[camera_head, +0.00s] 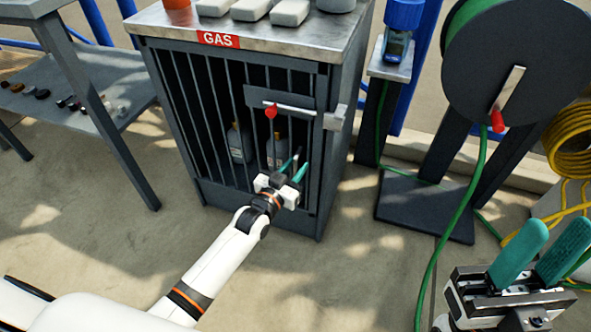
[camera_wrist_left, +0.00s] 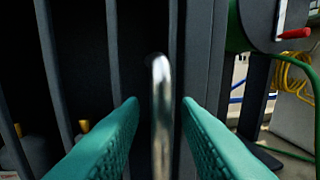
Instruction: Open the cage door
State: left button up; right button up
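The dark grey gas cage (camera_head: 335,160) has a barred door (camera_head: 215,120) on its front, which looks shut. A silver bolt (camera_head: 295,108) with a red knob (camera_head: 271,112) crosses the door's upper right, reaching toward a light grey block (camera_head: 335,117) at the right edge. My left gripper (camera_head: 295,164) is at the door's lower right. In the left wrist view, a vertical metal handle (camera_wrist_left: 161,115) stands between its two parted teal fingers, with gaps on both sides. My right gripper (camera_head: 555,240) is open and empty at lower right, away from the cage.
Gas bottles (camera_head: 240,143) stand inside the cage. A hose reel (camera_head: 515,60) and a post with a blue-capped device (camera_head: 398,40) stand to the right. A grey table (camera_head: 85,80) is on the left. The floor before the cage is clear.

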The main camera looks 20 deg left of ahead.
pick_arm(q)
jog(key=shift+w, duration=0.15)
jog(key=shift+c, duration=0.3)
grip_shut()
